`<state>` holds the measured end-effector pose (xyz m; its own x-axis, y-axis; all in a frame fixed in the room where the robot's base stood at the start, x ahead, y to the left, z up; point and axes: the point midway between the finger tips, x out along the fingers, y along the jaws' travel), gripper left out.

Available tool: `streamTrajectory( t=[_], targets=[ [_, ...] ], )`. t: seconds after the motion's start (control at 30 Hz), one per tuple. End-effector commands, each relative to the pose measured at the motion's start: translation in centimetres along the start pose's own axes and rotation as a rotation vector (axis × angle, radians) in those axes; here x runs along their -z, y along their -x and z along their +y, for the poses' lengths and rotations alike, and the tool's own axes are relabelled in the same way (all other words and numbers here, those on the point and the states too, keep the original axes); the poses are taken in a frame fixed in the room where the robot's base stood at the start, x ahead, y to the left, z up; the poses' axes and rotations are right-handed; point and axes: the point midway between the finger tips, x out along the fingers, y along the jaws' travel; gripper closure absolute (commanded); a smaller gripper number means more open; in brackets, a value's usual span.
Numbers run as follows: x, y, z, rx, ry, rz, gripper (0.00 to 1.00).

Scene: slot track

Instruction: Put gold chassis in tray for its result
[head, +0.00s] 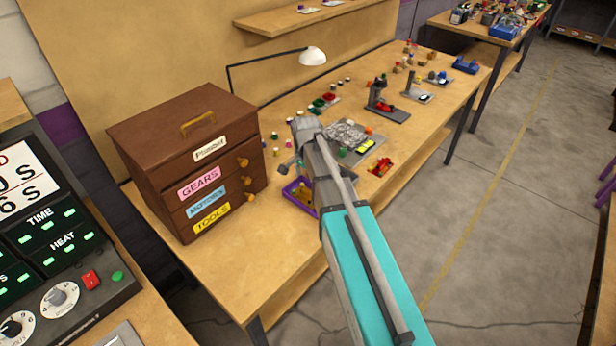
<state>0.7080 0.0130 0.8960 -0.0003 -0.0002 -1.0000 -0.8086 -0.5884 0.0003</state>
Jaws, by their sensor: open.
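My arm reaches over the workbench, and its wrist hides much of what lies below. My gripper (288,166) shows only partly as small grey parts left of the wrist; it is open. A purple tray (289,194) stands on the bench just below it, partly hidden by my arm. Something gold-brown (303,196) lies in this tray, too small and covered to tell whether it is the gold chassis. A red piece (380,166) lies near the bench's front edge, right of my arm. No gold chassis can be made out for certain elsewhere.
A brown drawer cabinet (160,150) with labelled drawers stands left. A desk lamp (312,56) leans over the back. A foil-like grey tray (346,133), a red-and-grey device (382,98) and several small parts crowd the bench (235,270). The front left of the bench is clear.

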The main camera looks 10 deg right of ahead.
Motion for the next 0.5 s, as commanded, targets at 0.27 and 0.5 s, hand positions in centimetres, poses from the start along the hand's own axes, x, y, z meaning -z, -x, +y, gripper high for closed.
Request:
streamTrajectory(
  t=[0.27,0.5],
  targets=[
    [0.0,2.8,0.0,0.000,0.000,0.000,0.18],
    [0.0,4.6,0.0,0.000,0.000,0.000,0.18]
  ],
)
